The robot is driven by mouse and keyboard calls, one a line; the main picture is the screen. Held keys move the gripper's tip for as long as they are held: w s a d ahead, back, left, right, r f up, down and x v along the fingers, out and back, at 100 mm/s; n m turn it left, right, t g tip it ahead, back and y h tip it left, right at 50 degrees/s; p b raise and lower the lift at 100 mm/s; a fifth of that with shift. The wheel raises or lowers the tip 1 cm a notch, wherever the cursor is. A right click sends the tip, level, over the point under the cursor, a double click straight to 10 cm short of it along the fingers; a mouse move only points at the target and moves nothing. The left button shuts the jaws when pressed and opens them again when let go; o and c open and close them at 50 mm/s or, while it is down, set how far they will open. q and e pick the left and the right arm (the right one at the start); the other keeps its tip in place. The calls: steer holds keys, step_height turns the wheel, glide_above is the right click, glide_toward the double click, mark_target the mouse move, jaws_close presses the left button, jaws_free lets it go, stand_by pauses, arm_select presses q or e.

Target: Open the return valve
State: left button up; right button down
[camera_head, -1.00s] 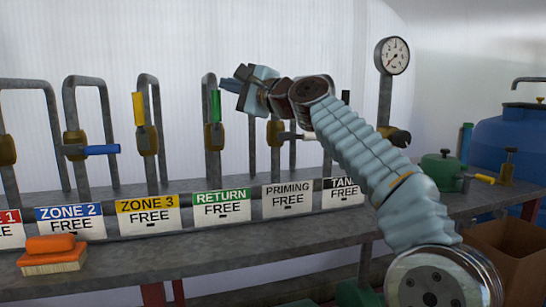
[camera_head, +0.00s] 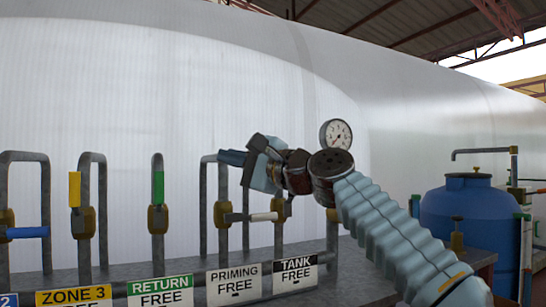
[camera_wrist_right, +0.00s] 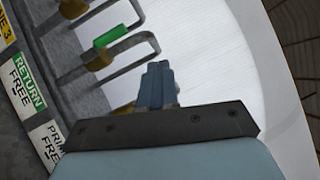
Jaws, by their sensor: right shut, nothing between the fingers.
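The return valve has a green handle (camera_head: 158,187) standing upright along its grey pipe, above a brass-coloured body (camera_head: 157,219). Its green and white label (camera_head: 160,292) reads RETURN FREE. The green handle also shows in the right wrist view (camera_wrist_right: 112,37), lying along the pipe. My right gripper (camera_head: 228,158) is to the right of the handle and slightly higher, apart from it. Its fingers are shut and empty, and they show together in the wrist view (camera_wrist_right: 157,85). My left gripper is out of view.
To the left are an upright yellow handle (camera_head: 74,189) and a level blue handle (camera_head: 26,232). To the right is a level white handle (camera_head: 263,217) over the priming label (camera_head: 234,284). A pressure gauge (camera_head: 336,134) and blue tank (camera_head: 470,220) stand further right.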

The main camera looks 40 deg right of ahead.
steer(key=s+d+r, duration=0.1)
steer(key=s+d, duration=0.1)
steer(key=s, duration=0.7)
steer(key=shift+d, duration=0.4)
